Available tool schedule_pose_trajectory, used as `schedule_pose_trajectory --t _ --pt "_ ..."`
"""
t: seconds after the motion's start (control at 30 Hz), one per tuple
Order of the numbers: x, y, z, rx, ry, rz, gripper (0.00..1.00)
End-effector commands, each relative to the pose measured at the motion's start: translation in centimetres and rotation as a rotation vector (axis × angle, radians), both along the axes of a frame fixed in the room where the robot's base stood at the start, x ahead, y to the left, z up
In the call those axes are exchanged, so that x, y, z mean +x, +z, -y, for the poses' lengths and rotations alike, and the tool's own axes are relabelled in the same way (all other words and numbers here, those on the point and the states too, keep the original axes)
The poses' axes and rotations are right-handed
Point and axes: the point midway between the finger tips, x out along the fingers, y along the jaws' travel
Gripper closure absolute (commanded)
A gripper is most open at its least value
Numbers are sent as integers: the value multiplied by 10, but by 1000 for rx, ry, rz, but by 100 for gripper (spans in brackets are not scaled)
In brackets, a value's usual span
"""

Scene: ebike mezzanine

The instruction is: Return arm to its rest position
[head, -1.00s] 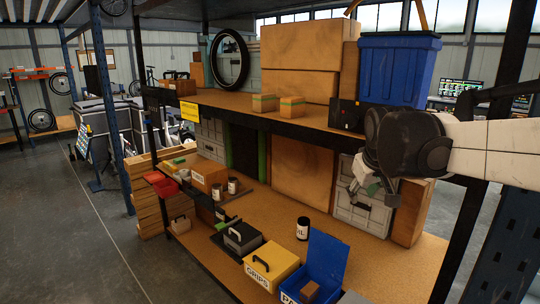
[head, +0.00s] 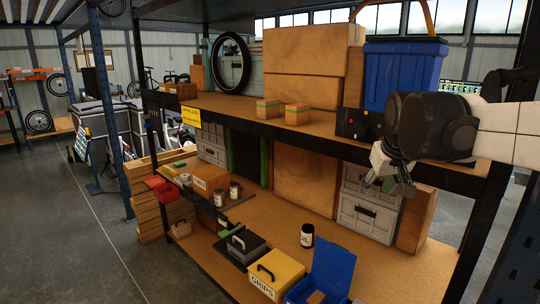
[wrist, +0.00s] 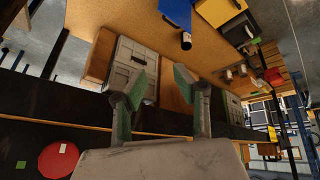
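My gripper (head: 392,181) is at the right in the head view, in front of the upper shelf's edge and above the lower shelf. In the wrist view its two green-padded fingers (wrist: 160,88) stand apart with nothing between them. My arm reaches in from the right edge of the head view. The gripper touches no object that I can see.
A blue bin (head: 404,75) stands on the upper shelf (head: 232,106) close behind the arm. The lower shelf (head: 262,210) holds a grey crate (head: 368,205), a black jar (head: 307,236), a yellow box (head: 275,276) and an open blue box (head: 326,276). The floor at left is clear.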

Motion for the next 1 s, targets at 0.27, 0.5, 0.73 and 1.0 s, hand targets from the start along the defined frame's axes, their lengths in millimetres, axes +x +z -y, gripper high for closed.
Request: schedule_pose_trajectory --t 0.27,0.5,0.73,1.0 --pt "-4 8 5 26 -26 -3 72" --pt "-20 -1 0 36 -31 2 72" --pt "-85 -46 -22 58 -30 29 72" --pt "-167 -119 -45 88 -29 64 72"
